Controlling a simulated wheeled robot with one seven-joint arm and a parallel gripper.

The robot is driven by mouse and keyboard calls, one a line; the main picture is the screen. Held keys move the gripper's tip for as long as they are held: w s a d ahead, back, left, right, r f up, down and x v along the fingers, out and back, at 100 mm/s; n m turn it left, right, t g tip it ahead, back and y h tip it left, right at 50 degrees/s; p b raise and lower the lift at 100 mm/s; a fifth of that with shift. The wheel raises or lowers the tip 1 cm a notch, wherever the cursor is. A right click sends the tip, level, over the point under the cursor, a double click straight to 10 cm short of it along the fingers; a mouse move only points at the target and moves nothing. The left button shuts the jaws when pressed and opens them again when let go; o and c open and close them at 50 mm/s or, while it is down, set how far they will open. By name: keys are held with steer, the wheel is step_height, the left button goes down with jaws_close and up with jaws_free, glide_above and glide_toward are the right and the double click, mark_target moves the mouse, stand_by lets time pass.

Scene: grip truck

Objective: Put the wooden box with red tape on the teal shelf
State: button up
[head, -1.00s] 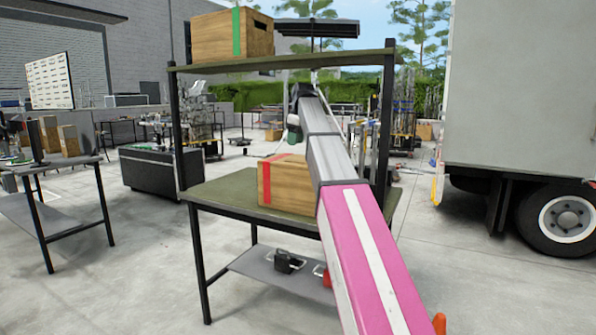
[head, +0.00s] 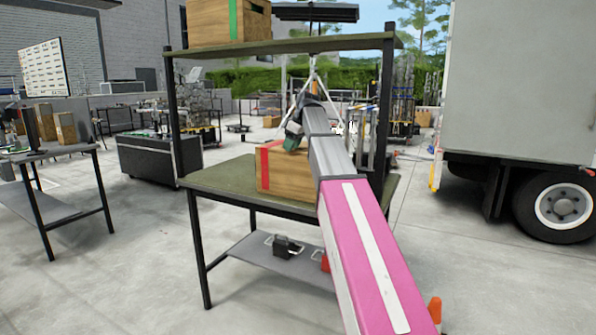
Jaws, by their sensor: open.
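The wooden box with red tape (head: 279,182) sits on the olive-green worktop of a bench, partly hidden behind my arm. A red band runs down its front left side. My gripper (head: 289,146) is small and dark at the far end of the arm, with a green part near the tip. It is open, at the top edge of the box; I cannot tell whether it touches. Above is an upper shelf (head: 330,45), which looks olive green. I see no shelf that is clearly teal.
A wooden box with green tape (head: 212,22) stands on the upper shelf's left part. Dark posts (head: 176,125) hold that shelf. A grey lower shelf (head: 262,257) carries small dark and red items. A side table (head: 62,150) is at left, a truck (head: 545,95) at right.

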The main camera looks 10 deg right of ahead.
steer(key=x, duration=0.3)
steer(key=shift+w+a+f, duration=0.15)
steer(key=shift+a+f, duration=0.05)
jaws_close()
steer(key=shift+w+r, duration=0.1)
steer(key=shift+r, duration=0.05)
steer(key=shift+r, duration=0.15)
